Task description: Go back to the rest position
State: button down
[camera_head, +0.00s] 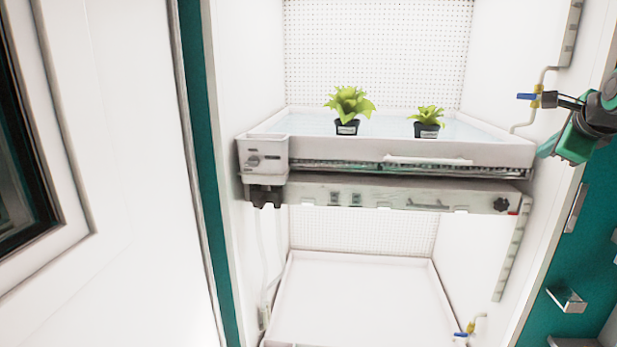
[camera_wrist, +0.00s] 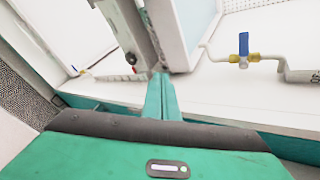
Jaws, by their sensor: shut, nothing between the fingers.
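My gripper (camera_head: 546,151) is at the right edge of the head view, outside the chamber's right front edge and just below the upper water valve (camera_head: 528,96). In the wrist view, my gripper's green fingers (camera_wrist: 161,80) are together and hold nothing. The valve, with its blue handle (camera_wrist: 243,45) and yellow body, is to the right of the fingertips there and apart from them. The front corner of the upper tray (camera_wrist: 185,40) and its support lie beyond the fingertips. The rest position itself is not marked in either view.
The upper tray (camera_head: 400,152) holds two potted plants (camera_head: 349,108) (camera_head: 427,122) standing in shallow water. An empty lower tray (camera_head: 360,300) is below, with a second valve (camera_head: 470,329) on its right. An open white door (camera_head: 125,150) stands at left.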

jog(key=s+a+f+n+g+y, duration=0.1)
jog(key=s+a+f+n+g, duration=0.2)
jog(key=s+a+f+n, duration=0.2)
jog(key=s+a+f+n+g+y, duration=0.2)
jog(key=s+a+f+n+g, duration=0.2)
jog(key=s+f+n, duration=0.5)
jog(key=s+a+f+n+g+y, duration=0.1)
jog(key=s+a+f+n+g, duration=0.2)
jog(key=s+a+f+n, duration=0.4)
jog(key=s+f, duration=0.6)
jog(key=s, duration=0.1)
jog(key=shift+s+a+g+y, duration=0.25)
jog(key=shift+s+g+y, duration=0.05)
jog(key=shift+w+f, duration=0.25)
jog(key=shift+w, duration=0.4)
